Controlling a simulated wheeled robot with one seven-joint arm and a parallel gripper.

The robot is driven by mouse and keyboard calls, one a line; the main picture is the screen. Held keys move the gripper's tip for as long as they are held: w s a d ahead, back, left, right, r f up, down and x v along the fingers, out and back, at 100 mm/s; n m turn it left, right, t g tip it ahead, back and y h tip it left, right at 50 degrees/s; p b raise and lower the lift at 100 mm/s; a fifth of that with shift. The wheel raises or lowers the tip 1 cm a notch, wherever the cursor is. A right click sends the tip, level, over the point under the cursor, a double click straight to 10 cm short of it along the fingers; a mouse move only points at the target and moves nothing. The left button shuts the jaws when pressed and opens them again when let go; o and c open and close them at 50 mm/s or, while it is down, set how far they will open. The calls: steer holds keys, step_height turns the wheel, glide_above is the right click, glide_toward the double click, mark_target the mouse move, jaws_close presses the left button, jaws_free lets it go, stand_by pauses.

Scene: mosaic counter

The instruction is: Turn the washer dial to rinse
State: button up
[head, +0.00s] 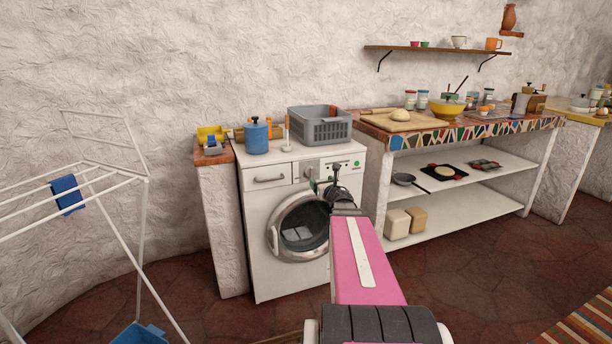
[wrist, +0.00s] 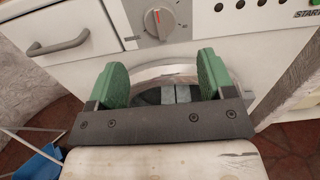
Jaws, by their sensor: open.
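The washer (head: 262,208) is a white front-loader against the wall, with its round door shut. Its dial (wrist: 159,22) is a grey knob with a red mark near its top, at the upper middle of the wrist view. In the head view the dial (head: 310,171) is small and partly behind my gripper. My gripper (wrist: 158,72) has two green fingers, spread apart with nothing between them. In the head view my gripper (head: 332,184) is in front of the washer's upper front. In the wrist view the fingertips appear below the dial, apart from it.
A drawer handle (wrist: 58,46) is left of the dial. A grey basket (head: 320,128) and a blue canister (head: 256,138) stand on the washer. A white drying rack (head: 138,215) is at left, and a mosaic counter (head: 455,137) is at right.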

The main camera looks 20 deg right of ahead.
mark_target(312, 172)
steer(key=w, duration=1)
steer(key=shift+w+a, duration=0.25)
steer(key=shift+w, duration=0.15)
steer(key=c, duration=0.9)
